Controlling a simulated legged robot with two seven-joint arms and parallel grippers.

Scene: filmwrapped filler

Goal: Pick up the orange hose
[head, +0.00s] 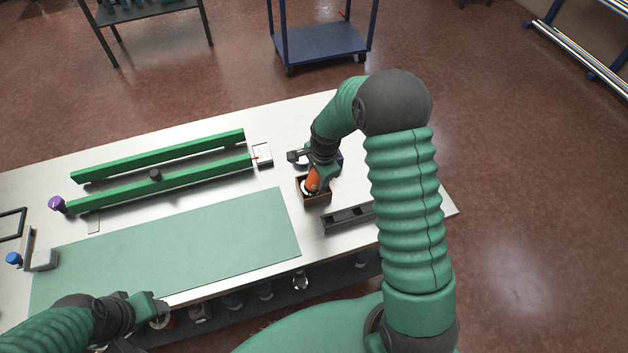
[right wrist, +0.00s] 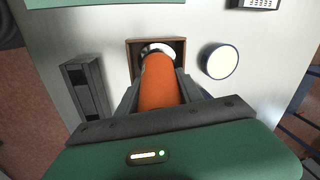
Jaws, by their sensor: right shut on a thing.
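The orange hose (head: 313,179) shows in the head view at the right part of the table, under my right arm. In the right wrist view the orange hose (right wrist: 160,84) is a thick orange cylinder between the fingers. My right gripper (right wrist: 158,95) is shut on it. The far end of the hose is at a white ring inside a small brown open box (head: 318,199); I cannot tell whether it touches the box. My left gripper (head: 158,305) is at the front edge of the table, away from the hose; its fingers are too unclear to judge.
A dark slotted holder (head: 347,217) stands right of the box. A round white-topped container (right wrist: 220,61) is beside the box. Green rails (head: 160,155) and a green mat (head: 170,245) cover the table's left and middle. A blue cart (head: 322,42) stands behind.

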